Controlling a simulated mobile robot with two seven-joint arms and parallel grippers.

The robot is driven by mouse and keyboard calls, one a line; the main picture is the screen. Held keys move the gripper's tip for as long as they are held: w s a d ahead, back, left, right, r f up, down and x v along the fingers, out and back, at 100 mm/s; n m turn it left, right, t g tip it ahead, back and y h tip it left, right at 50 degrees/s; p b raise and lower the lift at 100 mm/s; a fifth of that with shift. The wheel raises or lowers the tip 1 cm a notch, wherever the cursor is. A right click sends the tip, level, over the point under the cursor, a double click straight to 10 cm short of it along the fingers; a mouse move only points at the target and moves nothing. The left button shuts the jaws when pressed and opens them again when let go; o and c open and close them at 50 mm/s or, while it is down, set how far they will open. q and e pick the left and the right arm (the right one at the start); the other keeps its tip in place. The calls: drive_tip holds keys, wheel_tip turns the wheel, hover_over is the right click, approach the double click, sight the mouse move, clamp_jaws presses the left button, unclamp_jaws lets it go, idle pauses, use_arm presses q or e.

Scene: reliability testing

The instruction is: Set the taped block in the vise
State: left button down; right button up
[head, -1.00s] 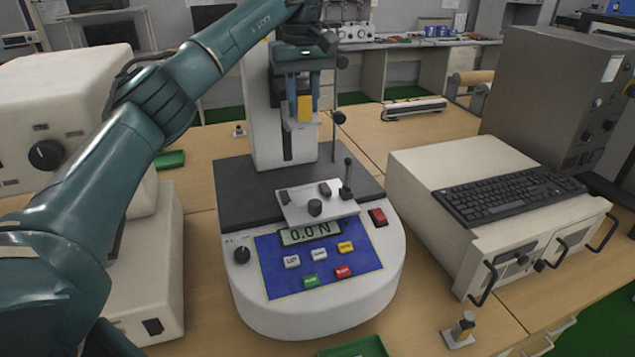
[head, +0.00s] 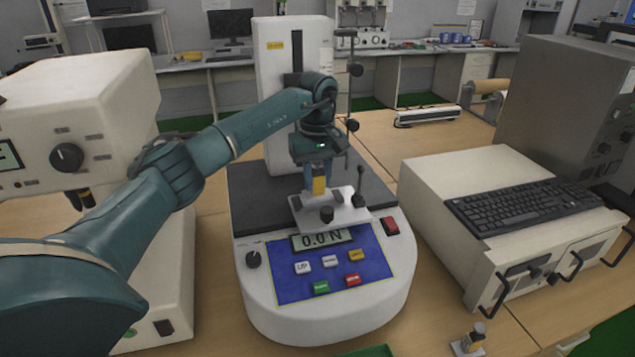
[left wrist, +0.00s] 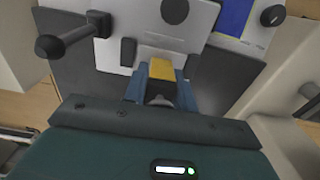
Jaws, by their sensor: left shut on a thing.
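My left gripper (head: 318,186) is shut on the taped block (head: 319,186), whose yellow face shows between the fingers. The gripper points down over the back part of the vise (head: 350,213), a light grey plate with dark knobs and a lever on the test machine. In the left wrist view the block's yellow top (left wrist: 161,69) sits between the blue fingers (left wrist: 161,85), close to the edge of the vise plate (left wrist: 190,25). I cannot tell whether the block touches the vise. My right gripper is not in view.
The white test machine (head: 330,315) has a display reading 0.0 N and coloured buttons. A white instrument box (head: 470,165) with a keyboard (head: 520,205) stands to the right, and a large white device (head: 80,110) to the left. A small post on a base (head: 470,340) stands at the front right.

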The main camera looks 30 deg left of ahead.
use_arm(q)
drive_tip(key=shift+f, duration=0.85)
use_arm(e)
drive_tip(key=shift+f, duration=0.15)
use_arm(q)
drive_tip(key=c, duration=1.4)
unclamp_jaws()
drive_tip(key=shift+f, duration=0.2)
drive_tip(key=shift+c, duration=0.2)
drive_tip(key=o, duration=0.3)
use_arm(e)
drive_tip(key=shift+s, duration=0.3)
use_arm(q)
drive_tip(key=shift+r, duration=0.1)
wheel_tip(320, 180, up, 12)
drive_tip(key=shift+r+b, duration=0.1)
drive_tip(key=shift+b, duration=0.65)
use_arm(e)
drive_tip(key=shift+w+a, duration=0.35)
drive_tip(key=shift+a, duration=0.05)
